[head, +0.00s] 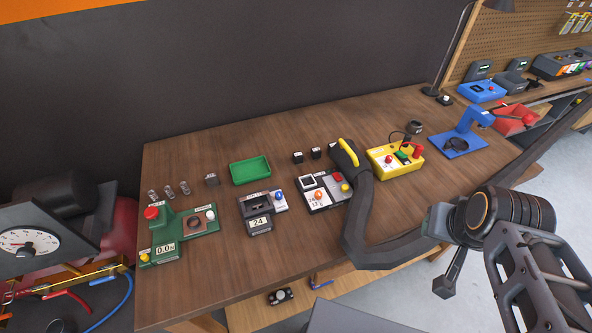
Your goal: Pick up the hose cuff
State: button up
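A yellow box (395,160), blue stand (457,145), green tray (250,170), and green device (182,235) stand around. The bench's back left is clear.

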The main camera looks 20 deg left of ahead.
aim_at(350, 161)
jog(key=u, duration=2.1)
jog(key=k, duration=0.85)
jog(key=z, duration=0.8)
jog(key=i, duration=1)
jog(key=u, duration=0.05)
